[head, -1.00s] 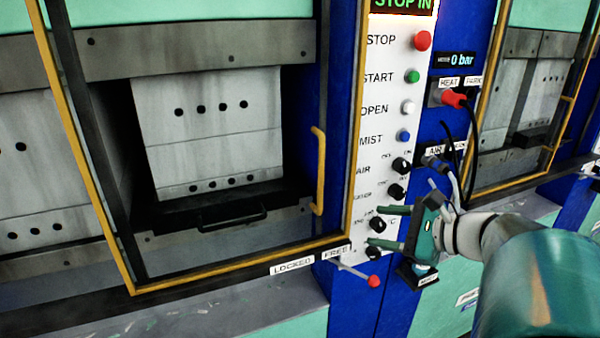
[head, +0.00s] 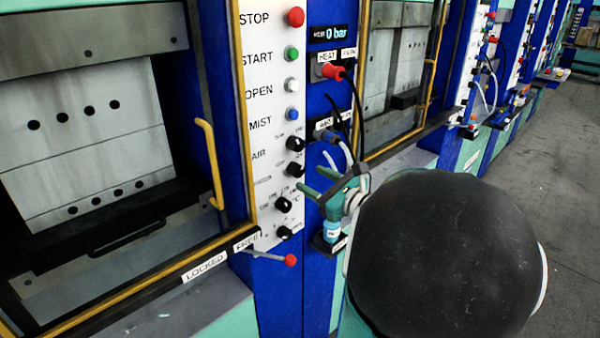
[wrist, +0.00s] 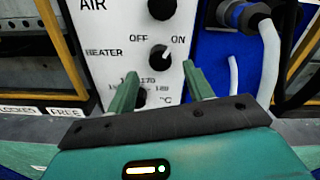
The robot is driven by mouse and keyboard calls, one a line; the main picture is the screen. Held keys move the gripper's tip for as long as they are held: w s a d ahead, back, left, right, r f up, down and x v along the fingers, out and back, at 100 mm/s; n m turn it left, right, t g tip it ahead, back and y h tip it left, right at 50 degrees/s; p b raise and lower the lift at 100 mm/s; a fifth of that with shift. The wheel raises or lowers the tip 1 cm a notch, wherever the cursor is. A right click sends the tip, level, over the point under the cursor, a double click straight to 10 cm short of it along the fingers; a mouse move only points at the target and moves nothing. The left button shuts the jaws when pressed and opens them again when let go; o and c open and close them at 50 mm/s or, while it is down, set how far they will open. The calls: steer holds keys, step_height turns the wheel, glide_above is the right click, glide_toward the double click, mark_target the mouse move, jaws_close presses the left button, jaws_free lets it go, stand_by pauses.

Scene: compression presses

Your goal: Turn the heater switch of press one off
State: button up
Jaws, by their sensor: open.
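The heater switch (head: 295,170) is a black knob on the white control panel (head: 256,105), below the AIR knob. In the wrist view the heater switch (wrist: 159,54) sits between the OFF and ON labels, right of the HEATER label. Its grip bar seems to lean up and right, towards ON. My gripper (head: 311,181) is open and empty at the panel's right side in the head view. In the wrist view my gripper (wrist: 162,70) has its two green fingers pointing at the panel, slightly below the heater switch, with a gap between them. No touch is visible.
A temperature dial (wrist: 140,96) lies low between the fingers, partly hidden by the left one. The AIR knob (wrist: 162,8) is above. A blue hose connector (wrist: 245,15) with a hose is at right. A red-tipped lever (head: 290,260) sticks out below the panel. Open floor (head: 560,190) lies right.

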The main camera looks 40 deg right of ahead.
mark_target(300, 172)
steer(key=w, duration=0.5)
steer(key=shift+c, duration=0.2)
steer(key=c, duration=0.9)
